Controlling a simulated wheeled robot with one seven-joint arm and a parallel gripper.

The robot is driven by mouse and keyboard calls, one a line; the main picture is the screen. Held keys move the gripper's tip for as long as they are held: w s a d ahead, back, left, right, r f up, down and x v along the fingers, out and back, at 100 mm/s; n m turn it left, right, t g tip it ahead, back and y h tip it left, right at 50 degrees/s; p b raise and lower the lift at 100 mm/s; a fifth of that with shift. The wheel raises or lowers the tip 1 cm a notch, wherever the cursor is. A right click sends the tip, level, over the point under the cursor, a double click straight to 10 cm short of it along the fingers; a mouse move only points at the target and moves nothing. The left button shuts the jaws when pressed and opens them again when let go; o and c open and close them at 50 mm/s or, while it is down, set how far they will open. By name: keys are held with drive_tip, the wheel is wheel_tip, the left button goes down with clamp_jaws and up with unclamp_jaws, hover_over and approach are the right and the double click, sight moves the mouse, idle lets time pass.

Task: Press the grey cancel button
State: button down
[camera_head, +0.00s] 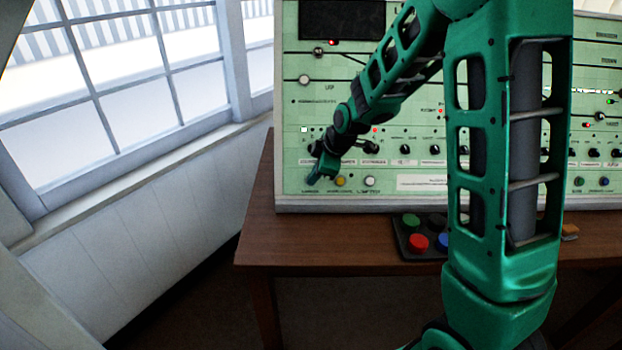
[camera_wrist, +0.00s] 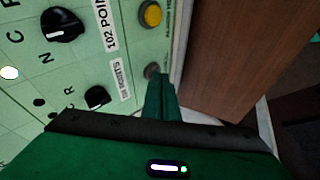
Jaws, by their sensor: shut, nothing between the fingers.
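The grey button (camera_wrist: 151,70) shows in the wrist view as a small dark grey round cap near the edge of the green panel, right at the tips of my gripper (camera_wrist: 160,80). My gripper is shut and empty, its fingers together and pointing at the panel. Whether the fingertips touch the button or stop just short of it, I cannot tell. In the head view my gripper (camera_head: 314,177) is at the panel's lower left corner and covers the grey button. A yellow button (camera_head: 340,181) sits just right of it; it also shows in the wrist view (camera_wrist: 151,14).
The green panel (camera_head: 297,118) stands on a brown table (camera_head: 262,245), with knobs, lamps and a pale button (camera_head: 370,181) along its lower part. A dark box with red (camera_head: 418,242), green and blue buttons lies in front. A window wall is at left.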

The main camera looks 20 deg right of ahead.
idle(0.3)
drive_tip(key=shift+w+d+f, duration=0.3)
drive_tip(key=shift+w, duration=0.25)
drive_tip(key=shift+d+r, duration=0.1)
drive_tip(key=shift+s+a+r, duration=0.1)
drive_tip(key=shift+s+a, duration=0.35)
drive_tip(key=shift+a, duration=0.1)
drive_tip(key=s+a+v, duration=0.1)
drive_tip(key=v, duration=1.1)
drive_tip(key=shift+s, duration=0.4)
idle(1.2)
